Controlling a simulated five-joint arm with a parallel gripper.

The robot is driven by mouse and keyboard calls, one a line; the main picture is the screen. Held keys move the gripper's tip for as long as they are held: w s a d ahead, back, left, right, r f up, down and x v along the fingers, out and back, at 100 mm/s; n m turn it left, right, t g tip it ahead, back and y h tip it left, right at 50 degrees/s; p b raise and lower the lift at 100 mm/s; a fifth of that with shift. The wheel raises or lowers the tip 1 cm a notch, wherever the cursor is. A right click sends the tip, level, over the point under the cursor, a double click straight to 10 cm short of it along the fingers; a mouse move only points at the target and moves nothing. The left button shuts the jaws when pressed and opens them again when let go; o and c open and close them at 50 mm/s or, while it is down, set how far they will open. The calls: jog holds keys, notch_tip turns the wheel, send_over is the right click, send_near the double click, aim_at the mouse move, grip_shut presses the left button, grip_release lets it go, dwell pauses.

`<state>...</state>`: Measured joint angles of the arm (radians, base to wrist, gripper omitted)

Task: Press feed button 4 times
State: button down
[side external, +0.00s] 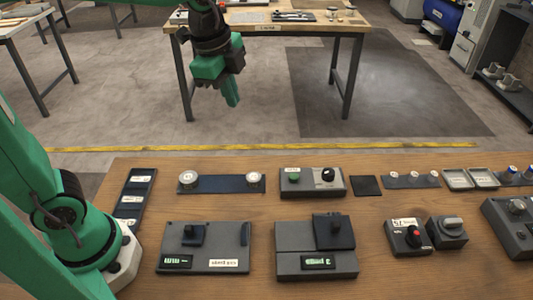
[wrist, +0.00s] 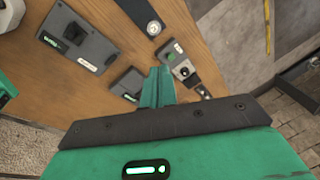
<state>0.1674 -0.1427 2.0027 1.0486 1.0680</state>
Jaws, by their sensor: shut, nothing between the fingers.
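A dark grey box (side external: 311,182) with a green button (side external: 293,177) and a black knob (side external: 328,175) sits near the far edge of the wooden bench. Its label is too small to read, so I cannot confirm which button is the feed button. Another grey box (side external: 408,239) at right carries a red button (side external: 415,236). My green gripper (side external: 231,97) is shut and empty, held high and pointing down. In the wrist view my gripper (wrist: 158,73) shows its fingers together, with the green button (wrist: 171,56) just beyond the tips in the picture.
Two larger grey units, a left one (side external: 205,248) and a middle one (side external: 288,262), stand in front of the button box. A dark strip with round pieces (side external: 221,184) lies left of it. A dark square pad (side external: 366,186) lies to its right.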

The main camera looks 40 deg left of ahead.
jog(key=w+d+f+m+g, duration=0.1)
jog(key=w+d+f+m, duration=0.2)
jog(key=w+d+m, duration=0.3)
jog(key=m+g, duration=0.2)
jog(key=m, duration=0.5)
send_over(294, 176)
jog(key=shift+f, duration=2.4)
jog(key=shift+f, duration=0.15)
notch_tip(294, 176, down, 14)
jog(key=shift+r, duration=0.1)
